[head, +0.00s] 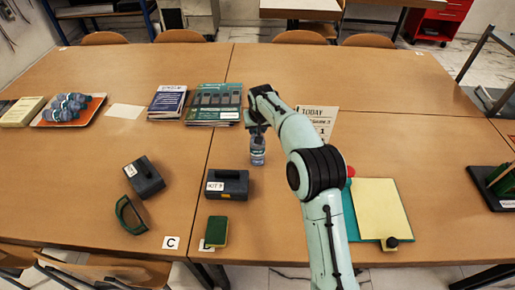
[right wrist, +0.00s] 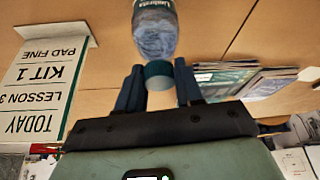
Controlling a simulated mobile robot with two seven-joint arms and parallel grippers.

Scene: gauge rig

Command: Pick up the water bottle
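The water bottle (head: 258,154) is clear with a blue-grey label and stands upright right of the books. My right gripper (head: 257,130) points down at its top from above. In the right wrist view the bottle (right wrist: 155,28) shows with its teal cap between the dark fingers (right wrist: 160,76). Whether the bottle's base touches the table is hard to tell. My left gripper is not in view.
Books (head: 214,103) lie left of the bottle. A labelled black box (head: 227,184) is nearer, front left. A sign (head: 316,120) stands behind my right arm. A yellow pad (head: 382,208) lies to the right. The far table (head: 350,70) is clear.

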